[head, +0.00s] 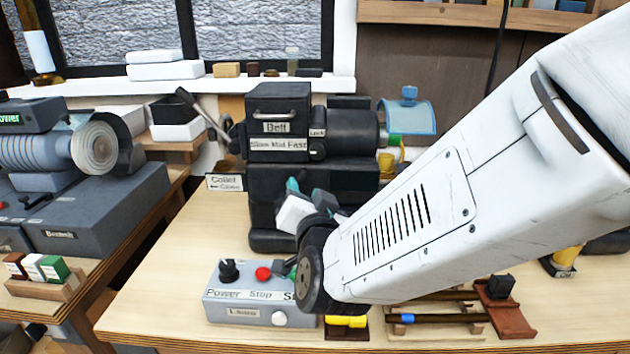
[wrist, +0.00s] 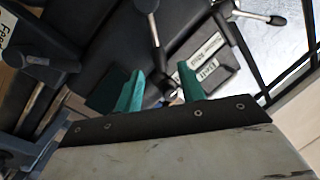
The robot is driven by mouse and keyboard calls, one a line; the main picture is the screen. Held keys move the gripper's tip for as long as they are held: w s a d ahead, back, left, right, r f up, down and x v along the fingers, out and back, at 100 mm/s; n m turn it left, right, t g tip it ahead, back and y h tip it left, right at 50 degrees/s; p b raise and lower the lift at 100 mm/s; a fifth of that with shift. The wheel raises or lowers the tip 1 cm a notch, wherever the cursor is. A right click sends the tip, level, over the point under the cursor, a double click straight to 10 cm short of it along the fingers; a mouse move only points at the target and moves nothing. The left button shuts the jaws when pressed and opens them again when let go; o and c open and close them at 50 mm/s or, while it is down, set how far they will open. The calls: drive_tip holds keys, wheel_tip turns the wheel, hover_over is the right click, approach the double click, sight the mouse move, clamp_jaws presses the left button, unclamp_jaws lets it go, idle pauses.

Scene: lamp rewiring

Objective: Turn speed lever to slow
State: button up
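The black machine headstock (head: 264,195) stands on the bench, with a speed label (head: 280,145) reading Slow, Mid, Fast under a Belt cover (head: 278,112). I cannot pick out the speed lever for certain in the head view. In the wrist view, a metal lever with a black ball knob (wrist: 147,5) rises beyond my fingers; I cannot tell whether it is the speed lever. My gripper (wrist: 160,92) has two green fingers apart, with no object clearly held between them. In the head view, my gripper sits low in front of the headstock, partly hidden by my wrist.
A grey control box (head: 245,305) marked Power and Stop, with a red button (head: 263,273), stands below my wrist, its right end covered. A Collet sign (head: 225,182) stands left of the headstock. A wooden rack (head: 440,320) with rods lies right. A grey machine (head: 100,215) occupies the left bench.

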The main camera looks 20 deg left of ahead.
sight(302, 180)
drive_tip(key=shift+x, duration=2.1)
clamp_jaws()
